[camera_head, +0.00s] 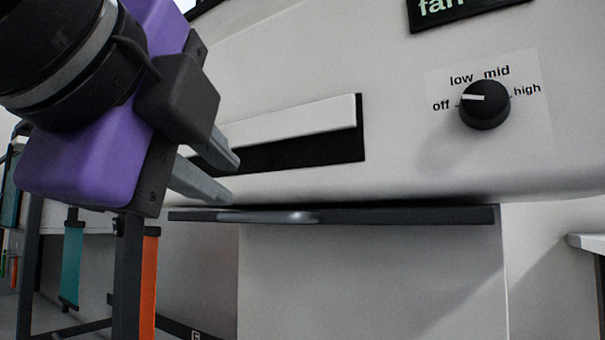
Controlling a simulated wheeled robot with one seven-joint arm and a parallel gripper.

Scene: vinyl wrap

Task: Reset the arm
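My gripper (230,178) shows at the left, at the end of my purple and black arm. Its two grey fingers point right, with a gap between their tips. They are close to the left part of a white bar (290,122) set in a dark slot on a white machine. I see nothing between the fingers. I cannot tell whether a fingertip touches the machine.
The machine's front has a black knob (485,104) marked off, low, mid and high; its white mark points toward off. A dark ledge (410,215) runs below the slot. Teal (73,264) and orange (149,285) upright strips stand at the lower left.

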